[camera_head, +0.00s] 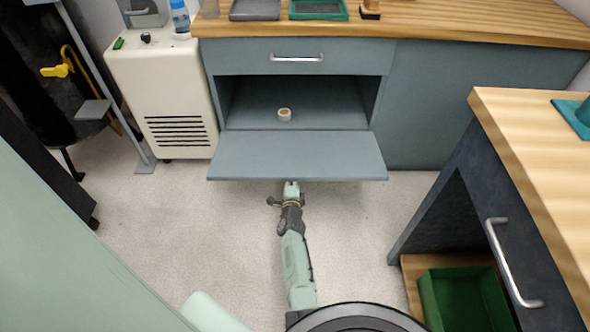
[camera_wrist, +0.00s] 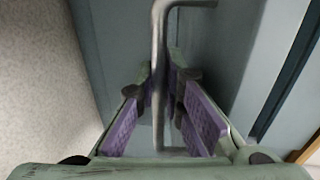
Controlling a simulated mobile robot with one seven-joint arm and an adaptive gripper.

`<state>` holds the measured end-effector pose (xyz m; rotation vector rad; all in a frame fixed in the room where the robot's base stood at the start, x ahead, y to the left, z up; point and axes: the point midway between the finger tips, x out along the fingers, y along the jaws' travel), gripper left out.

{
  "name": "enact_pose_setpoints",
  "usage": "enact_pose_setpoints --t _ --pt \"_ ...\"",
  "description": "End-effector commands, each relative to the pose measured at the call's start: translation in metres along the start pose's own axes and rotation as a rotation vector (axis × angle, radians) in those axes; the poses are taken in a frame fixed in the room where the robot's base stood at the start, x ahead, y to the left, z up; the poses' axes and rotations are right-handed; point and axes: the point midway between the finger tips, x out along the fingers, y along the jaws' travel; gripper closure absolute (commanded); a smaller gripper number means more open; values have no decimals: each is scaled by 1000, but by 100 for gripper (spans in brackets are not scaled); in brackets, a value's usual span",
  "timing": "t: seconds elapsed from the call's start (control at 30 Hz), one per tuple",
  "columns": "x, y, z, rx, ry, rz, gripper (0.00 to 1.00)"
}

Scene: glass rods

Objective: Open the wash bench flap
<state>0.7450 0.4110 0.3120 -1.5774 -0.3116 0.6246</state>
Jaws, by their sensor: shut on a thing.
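The wash bench flap (camera_head: 297,157) is folded down and lies about level in front of an open compartment (camera_head: 300,100) in the blue-grey bench. My gripper (camera_head: 291,187) is at the flap's front edge, and its fingertips are hidden under it in the head view. In the wrist view, a grey metal bar handle (camera_wrist: 158,60) runs between the purple-padded fingers of my gripper (camera_wrist: 160,95). The gripper is shut on this handle, with the flap's panel (camera_wrist: 205,55) just beyond.
A small pale roll (camera_head: 284,114) sits inside the compartment. A closed drawer (camera_head: 296,57) is above it. A cream cabinet (camera_head: 163,95) stands to the left. A wood-topped table (camera_head: 535,130) with a green crate (camera_head: 464,298) below is at right. Floor around my arm is clear.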

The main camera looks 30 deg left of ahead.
Motion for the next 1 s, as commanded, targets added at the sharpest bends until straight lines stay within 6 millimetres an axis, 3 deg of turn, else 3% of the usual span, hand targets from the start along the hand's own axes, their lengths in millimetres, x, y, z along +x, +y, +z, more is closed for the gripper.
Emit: enact_pose_setpoints --t 0.23,0.77,0.8,0.9,1.0 --pt "7 19 4 3 -1 0 100" --pt "9 24 4 4 -1 7 100" --pt "9 24 4 4 -1 7 89" --pt "9 23 4 4 -1 5 82" --pt "10 20 4 4 -1 1 82"
